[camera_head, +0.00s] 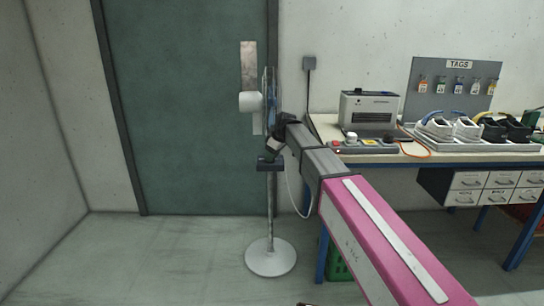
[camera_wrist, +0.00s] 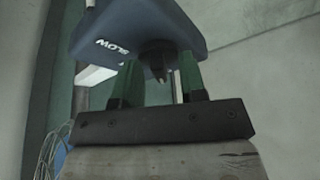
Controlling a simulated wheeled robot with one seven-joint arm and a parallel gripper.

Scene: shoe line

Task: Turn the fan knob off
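The fan (camera_head: 251,102) stands on a round white base (camera_head: 270,257) before the green door, with a thin pole. A dark blue control box (camera_head: 264,164) sits partway up the pole. In the wrist view the box (camera_wrist: 130,28) fills the top and bears the word "SLOW". A dark knob (camera_wrist: 157,62) with a pale mark sticks out of the box. My gripper (camera_wrist: 160,70) is open, its two green-padded fingers on either side of the knob with gaps visible. In the head view my gripper (camera_head: 273,150) is just above the box. The knob is hidden there.
A tag board (camera_head: 450,90) stands behind. A white cable hangs near my arm. The floor on the left is clear.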

